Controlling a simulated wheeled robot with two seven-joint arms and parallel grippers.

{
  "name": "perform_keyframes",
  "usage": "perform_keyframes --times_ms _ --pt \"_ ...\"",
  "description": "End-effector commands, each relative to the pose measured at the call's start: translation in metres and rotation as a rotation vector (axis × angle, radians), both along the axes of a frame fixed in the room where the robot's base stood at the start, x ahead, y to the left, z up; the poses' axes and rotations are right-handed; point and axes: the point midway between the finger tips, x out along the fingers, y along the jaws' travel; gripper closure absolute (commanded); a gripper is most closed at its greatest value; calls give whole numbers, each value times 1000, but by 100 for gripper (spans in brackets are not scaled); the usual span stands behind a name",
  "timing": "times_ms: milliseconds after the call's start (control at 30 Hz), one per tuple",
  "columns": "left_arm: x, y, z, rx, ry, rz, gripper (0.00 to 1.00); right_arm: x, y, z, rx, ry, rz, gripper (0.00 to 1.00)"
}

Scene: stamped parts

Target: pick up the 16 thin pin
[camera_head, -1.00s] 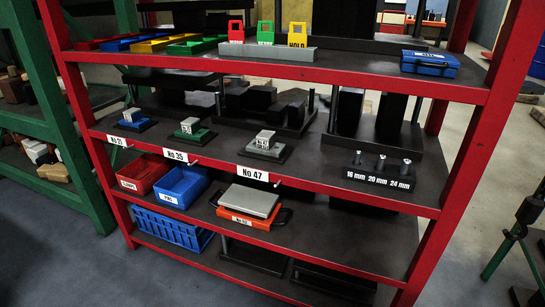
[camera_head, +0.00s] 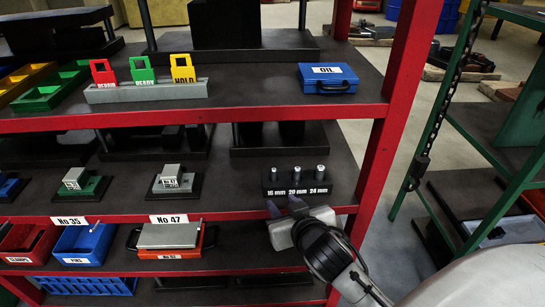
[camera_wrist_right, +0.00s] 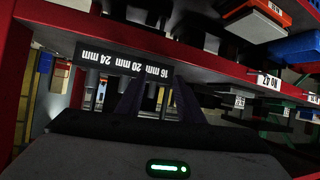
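The 16 mm pin (camera_head: 273,174) is a small grey pin standing upright at the left of a black holder (camera_head: 296,188) on the middle shelf. The 20 mm pin (camera_head: 297,174) and 24 mm pin (camera_head: 320,173) stand to its right. My right gripper (camera_head: 285,206) is just in front of and below the holder, near its left half. In the right wrist view the fingers (camera_wrist_right: 157,100) are also spread, below the upside-down label of the holder (camera_wrist_right: 125,64). My left gripper is not in view.
A red shelf post (camera_head: 380,150) stands right of the holder. The upper shelf, with a blue OIL box (camera_head: 328,80), overhangs. Blocks No 35 (camera_head: 82,180) and No 47 (camera_head: 170,180) sit left of the holder. A chain (camera_head: 421,165) hangs further right.

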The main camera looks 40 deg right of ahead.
Motion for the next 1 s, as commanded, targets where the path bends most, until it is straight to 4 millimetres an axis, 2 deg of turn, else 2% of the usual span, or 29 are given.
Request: perform_keyframes --times_ms 33,100,200,400,633,800,1000 --pt "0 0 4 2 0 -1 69 15 -10 21 -6 -62 -28 66" --pt "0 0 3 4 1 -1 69 31 -18 39 -9 -139 -48 66" --pt "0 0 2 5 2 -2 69 48 -26 48 -11 -189 -60 66" --pt "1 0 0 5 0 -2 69 76 -36 39 -11 -197 -59 66" --pt "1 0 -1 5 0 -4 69 91 -41 31 -9 -194 -59 66" --pt "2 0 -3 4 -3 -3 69 112 -46 16 -11 -192 -59 66" --pt "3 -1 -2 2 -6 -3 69 130 -52 10 -10 -193 -57 66"
